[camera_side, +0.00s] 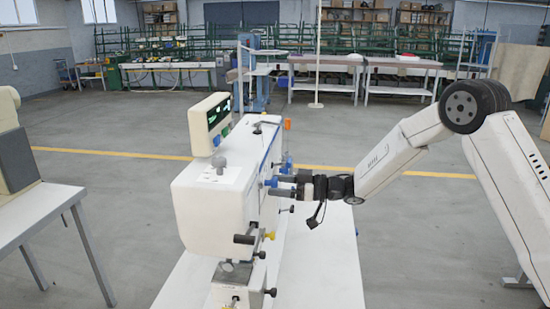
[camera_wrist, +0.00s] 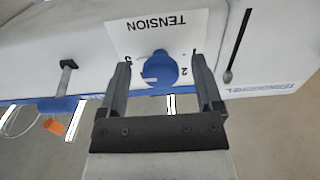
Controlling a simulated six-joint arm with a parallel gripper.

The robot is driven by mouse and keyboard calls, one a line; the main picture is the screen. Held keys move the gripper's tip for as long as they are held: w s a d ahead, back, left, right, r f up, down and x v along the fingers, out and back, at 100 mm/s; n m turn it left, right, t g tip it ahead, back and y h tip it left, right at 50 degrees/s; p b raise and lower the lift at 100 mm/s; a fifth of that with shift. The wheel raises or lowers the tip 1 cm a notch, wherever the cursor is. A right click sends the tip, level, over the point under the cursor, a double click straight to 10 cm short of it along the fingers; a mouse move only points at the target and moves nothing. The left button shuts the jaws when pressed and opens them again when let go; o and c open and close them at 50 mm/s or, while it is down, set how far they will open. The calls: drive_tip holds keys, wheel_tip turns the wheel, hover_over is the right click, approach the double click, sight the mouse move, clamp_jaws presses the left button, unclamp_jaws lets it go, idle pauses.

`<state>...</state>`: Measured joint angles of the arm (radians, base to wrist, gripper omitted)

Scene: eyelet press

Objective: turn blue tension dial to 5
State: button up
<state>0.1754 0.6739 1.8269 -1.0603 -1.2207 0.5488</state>
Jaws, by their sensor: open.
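The blue tension dial (camera_wrist: 160,70) is in the middle of the wrist view, on a white plate (camera_wrist: 130,36) that reads TENSION upside down. A small white mark shows on the dial's lower left. A 2 is readable at its right and a digit that looks like a 5 at its left; other digits are hidden or too small. My gripper (camera_wrist: 162,64) is open, with one dark finger on each side of the dial and a gap at both sides. In the side view my gripper (camera_side: 284,186) reaches the machine's right face and partly hides the dial area.
The white press (camera_side: 205,215) stands on a white table (camera_side: 325,265). A dark lever (camera_wrist: 67,78) and an orange-tipped part (camera_wrist: 54,126) lie left of the dial in the wrist view; a slot with a dark knob (camera_wrist: 228,74) is at right. Other knobs line the face.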

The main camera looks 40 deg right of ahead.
drive_tip(key=v, duration=0.6)
drive_tip(key=shift+s+d, duration=0.25)
drive_tip(key=shift+s, duration=0.05)
drive_tip(key=shift+w+h, duration=0.1)
drive_tip(key=shift+h, duration=0.3)
drive_tip(key=s+f+m+g+h, duration=0.4)
drive_tip(key=s+f+g+h, duration=0.1)
drive_tip(key=s, duration=0.7)
drive_tip(key=s+f+m+g+h, duration=0.4)
drive_tip(key=s+h, duration=0.3)
drive_tip(key=s, duration=0.5)
drive_tip(key=shift+f+m+g, duration=0.4)
drive_tip(key=shift+m+g, duration=0.1)
drive_tip(key=shift+g, duration=0.1)
